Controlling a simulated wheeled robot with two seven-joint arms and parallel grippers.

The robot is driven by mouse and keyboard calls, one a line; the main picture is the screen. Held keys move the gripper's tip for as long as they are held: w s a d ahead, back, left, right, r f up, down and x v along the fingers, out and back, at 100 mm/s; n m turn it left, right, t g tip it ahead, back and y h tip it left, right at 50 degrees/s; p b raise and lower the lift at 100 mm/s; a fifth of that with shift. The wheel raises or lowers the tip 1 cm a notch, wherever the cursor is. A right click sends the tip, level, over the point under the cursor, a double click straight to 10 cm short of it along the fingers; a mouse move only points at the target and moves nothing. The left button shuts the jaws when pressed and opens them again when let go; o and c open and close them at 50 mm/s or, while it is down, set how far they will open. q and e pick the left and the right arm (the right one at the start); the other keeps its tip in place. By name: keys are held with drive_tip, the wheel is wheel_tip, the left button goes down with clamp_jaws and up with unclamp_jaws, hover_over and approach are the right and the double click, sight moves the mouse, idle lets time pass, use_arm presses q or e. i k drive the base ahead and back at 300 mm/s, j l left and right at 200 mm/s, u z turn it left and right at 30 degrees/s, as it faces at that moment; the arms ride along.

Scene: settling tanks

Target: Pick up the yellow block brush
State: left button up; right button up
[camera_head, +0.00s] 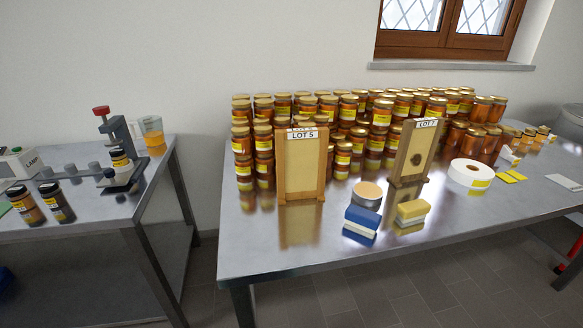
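The yellow block brush (412,210) lies on the metal table in front of the wooden frame marked LOT 7. It has a yellow block top and a paler, whitish lower part. A similar blue block brush (362,219) lies to its left, a small gap apart. Neither of my grippers shows in the head view. Nothing covers the yellow brush.
The metal table (300,240) holds many stacked honey jars (350,110) at the back. Wooden frames (301,165) (415,150), a round tin (367,194) and a white roll (471,173) stand near the brushes. The table's front right is clear. A second table (130,205) stands left, across a gap.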

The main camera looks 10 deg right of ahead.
sight(411, 210)
drive_tip(key=z, duration=1.35)
drive_tip(key=i+l, duration=0.15)
drive_tip(key=l, duration=0.15)
drive_tip(key=i+l+u, duration=0.1)
drive_tip(key=l, duration=0.25)
drive_tip(key=i+l, duration=0.2)
drive_tip(key=i+l+u, duration=0.15)
drive_tip(key=l, duration=0.3)
